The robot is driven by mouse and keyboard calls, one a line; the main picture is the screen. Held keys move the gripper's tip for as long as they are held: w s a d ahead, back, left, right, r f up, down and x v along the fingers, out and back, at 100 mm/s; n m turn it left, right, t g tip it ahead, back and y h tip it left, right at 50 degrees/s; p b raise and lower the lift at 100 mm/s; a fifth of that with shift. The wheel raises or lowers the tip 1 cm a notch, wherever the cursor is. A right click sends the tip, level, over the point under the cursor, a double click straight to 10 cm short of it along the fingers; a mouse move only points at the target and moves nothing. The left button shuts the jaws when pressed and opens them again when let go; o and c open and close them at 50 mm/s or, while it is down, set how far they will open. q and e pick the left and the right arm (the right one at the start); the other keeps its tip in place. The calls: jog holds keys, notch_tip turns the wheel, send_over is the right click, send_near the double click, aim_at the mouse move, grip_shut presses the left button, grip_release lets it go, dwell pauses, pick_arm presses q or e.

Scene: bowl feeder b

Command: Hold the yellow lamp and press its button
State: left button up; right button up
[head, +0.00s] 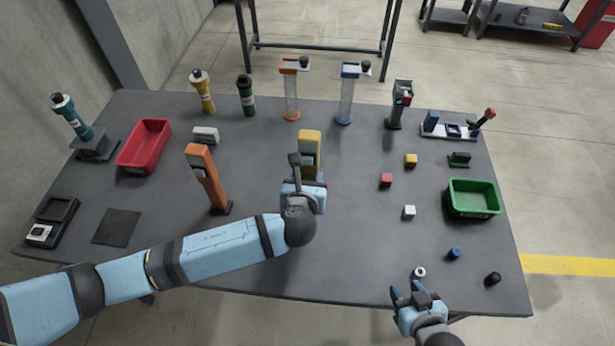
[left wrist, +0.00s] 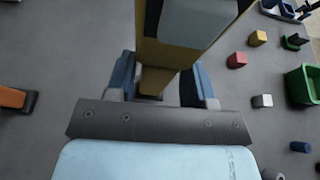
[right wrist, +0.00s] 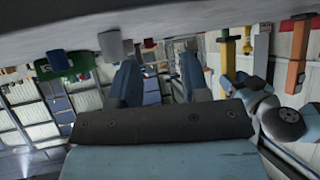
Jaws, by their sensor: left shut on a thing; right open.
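The yellow lamp (head: 310,145) stands upright near the middle of the table. Its yellow body with a grey face also fills the top centre of the left wrist view (left wrist: 165,55). My left gripper (head: 302,186) is shut on the lamp's lower post, with one blue finger on each side in the left wrist view (left wrist: 160,86). I cannot make out the lamp's button. My right gripper (head: 416,290) is open and empty at the table's front edge, well to the right of the lamp; its spread fingers show in the right wrist view (right wrist: 160,85).
An orange lamp-like post (head: 206,178) stands left of the yellow lamp, behind my left forearm. Small red (head: 386,180), yellow (head: 411,160) and white (head: 409,212) blocks lie to the right. A green bin (head: 473,213) is at the right; a white ring (head: 419,272) lies near my right gripper.

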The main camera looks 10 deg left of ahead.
pick_arm(q)
jog(key=shift+f+b, duration=0.65)
jog(key=shift+f, duration=1)
pick_arm(e)
jog(key=shift+f, duration=0.75)
pick_arm(q)
jog(key=o, duration=0.4)
jog(key=shift+s+f, duration=0.1)
jog(key=c, duration=0.6)
pick_arm(e)
jog(key=shift+c, duration=0.4)
grip_shut()
pick_arm(q)
jog(key=shift+f, duration=0.1)
dwell(1.3)
